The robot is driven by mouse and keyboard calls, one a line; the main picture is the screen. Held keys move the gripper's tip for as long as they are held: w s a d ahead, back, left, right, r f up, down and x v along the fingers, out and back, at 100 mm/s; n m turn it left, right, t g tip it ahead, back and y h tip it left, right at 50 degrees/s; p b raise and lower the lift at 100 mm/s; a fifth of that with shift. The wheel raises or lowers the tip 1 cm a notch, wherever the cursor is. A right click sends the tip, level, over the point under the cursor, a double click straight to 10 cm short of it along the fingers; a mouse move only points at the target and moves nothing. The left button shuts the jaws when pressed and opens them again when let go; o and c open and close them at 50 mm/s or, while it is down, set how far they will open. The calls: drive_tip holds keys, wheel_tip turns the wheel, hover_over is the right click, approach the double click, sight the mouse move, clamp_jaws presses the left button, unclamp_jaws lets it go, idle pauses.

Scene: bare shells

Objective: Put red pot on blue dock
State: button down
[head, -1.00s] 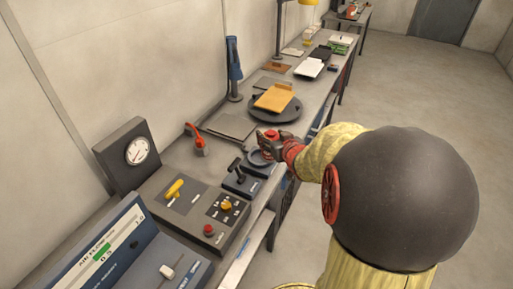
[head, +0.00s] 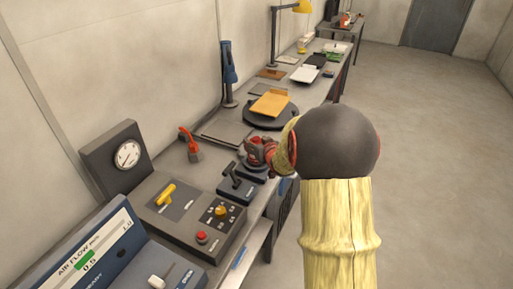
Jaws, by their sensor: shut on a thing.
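My gripper (head: 265,154) is at the near edge of the workbench, past the black lever box, partly hidden by my own arm. It is shut on a small red thing, which looks like the red pot (head: 254,142); only its top shows clearly. A dark bluish base (head: 247,174) lies just below the gripper and looks like the blue dock, mostly covered. I cannot tell whether the pot touches it.
A black lever box (head: 237,186) stands close on the near side of the gripper. A control panel (head: 180,232), a gauge (head: 128,155) and a red-handled tool (head: 190,143) are to the left. A round dark stand with an orange board (head: 270,102) is beyond.

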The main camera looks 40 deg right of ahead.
drive_tip(key=shift+f, duration=0.65)
drive_tip(key=c, duration=0.8)
unclamp_jaws()
drive_tip(key=shift+f, duration=0.2)
